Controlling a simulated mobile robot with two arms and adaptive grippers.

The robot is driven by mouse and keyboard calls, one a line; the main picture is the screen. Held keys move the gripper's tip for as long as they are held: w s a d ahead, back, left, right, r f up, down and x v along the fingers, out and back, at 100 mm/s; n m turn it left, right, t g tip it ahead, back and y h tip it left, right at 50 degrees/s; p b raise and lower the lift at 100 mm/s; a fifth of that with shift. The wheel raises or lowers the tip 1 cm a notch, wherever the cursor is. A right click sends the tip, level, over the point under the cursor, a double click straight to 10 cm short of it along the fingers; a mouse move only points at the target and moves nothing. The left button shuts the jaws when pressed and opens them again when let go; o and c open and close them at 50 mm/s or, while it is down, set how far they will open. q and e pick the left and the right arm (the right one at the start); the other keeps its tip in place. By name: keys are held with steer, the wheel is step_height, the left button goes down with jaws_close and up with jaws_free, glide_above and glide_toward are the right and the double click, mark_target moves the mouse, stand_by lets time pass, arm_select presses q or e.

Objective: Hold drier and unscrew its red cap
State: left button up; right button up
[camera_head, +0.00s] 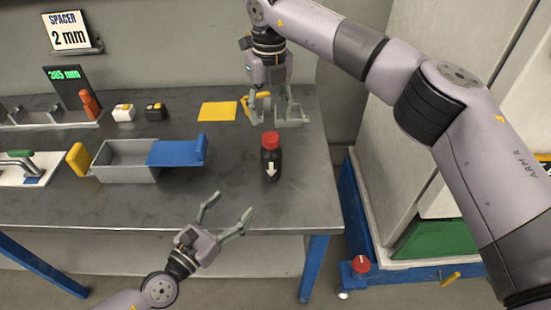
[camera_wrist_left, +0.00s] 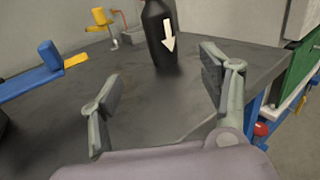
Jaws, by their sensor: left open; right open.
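The drier (camera_head: 271,164) is a black bottle with a white arrow, standing upright on the table near its right end. Its red cap (camera_head: 270,138) is on top. In the left wrist view the drier (camera_wrist_left: 160,45) stands ahead, beyond my fingers, its top cut off by the frame. My left gripper (camera_head: 229,208) is open and empty at the table's front edge, apart from the drier. My right gripper (camera_head: 272,112) is open, pointing down just behind and above the cap in the head view. Whether it touches the cap I cannot tell.
A grey bin (camera_head: 125,165) with a blue part (camera_head: 176,152) on its right side stands left of the drier. A yellow sheet (camera_head: 217,111) lies behind. A white cabinet (camera_head: 400,170) on a blue frame is at the right. The table front between is clear.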

mark_target(266, 168)
arm_select(q)
steer(key=x, duration=1.7)
steer(key=shift+w+d, duration=0.1)
steer(key=shift+d, duration=0.1)
jaws_close()
stand_by(0.4)
